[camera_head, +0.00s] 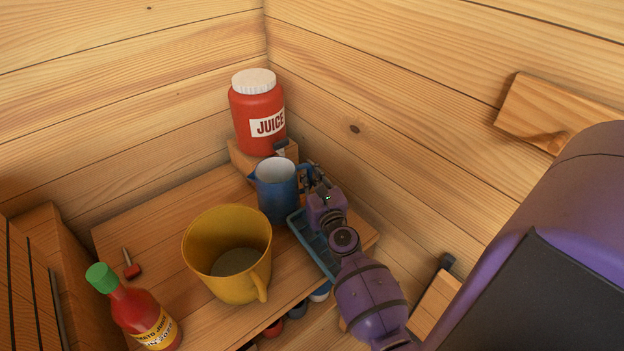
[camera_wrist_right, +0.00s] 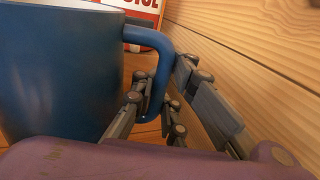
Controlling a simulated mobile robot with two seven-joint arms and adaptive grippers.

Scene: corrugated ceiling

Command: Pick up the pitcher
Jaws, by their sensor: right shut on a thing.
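The blue pitcher (camera_head: 277,192) with a pale inside is upright at the back of the wooden table, in front of the juice jar. My right gripper (camera_head: 312,180) is at its right side, at the handle. In the right wrist view the pitcher (camera_wrist_right: 60,75) fills the left, and the fingers of my right gripper (camera_wrist_right: 160,98) are on either side of its blue handle, shut on it. I cannot tell whether the pitcher's base touches the table. My left gripper is not in view.
A red juice jar (camera_head: 257,115) stands on a wooden block behind the pitcher. A yellow mug (camera_head: 222,245) stands in front left of it. A blue tray (camera_head: 313,248) lies under my right arm. A sauce bottle (camera_head: 137,312) is at front left. Wooden walls (camera_head: 390,130) close the corner.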

